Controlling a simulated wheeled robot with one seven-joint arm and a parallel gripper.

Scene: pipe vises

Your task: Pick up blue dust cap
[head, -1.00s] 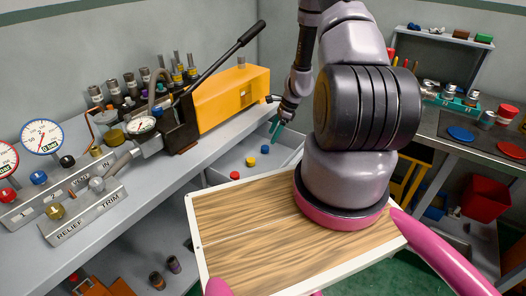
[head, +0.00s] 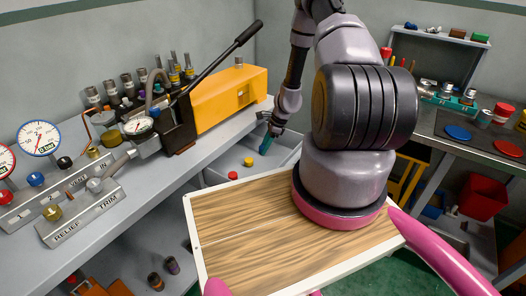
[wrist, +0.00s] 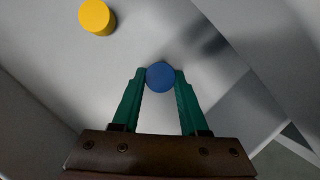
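The blue dust cap (wrist: 160,77) shows in the wrist view as a round disc at the fingertips. It lies between the two green fingers of my gripper (wrist: 160,80), one on each side, with little or no gap. I cannot tell whether the fingers press on it. In the head view my gripper (head: 266,144) points down into a grey tray (head: 284,156) beyond the wooden board. The blue cap is hidden behind the fingers there.
A yellow cap (head: 249,161) and a red cap (head: 233,176) lie in the same tray, left of my gripper. The yellow one also shows upper left in the wrist view (wrist: 96,17). The bench with gauges and a yellow pump body (head: 228,97) is at the left.

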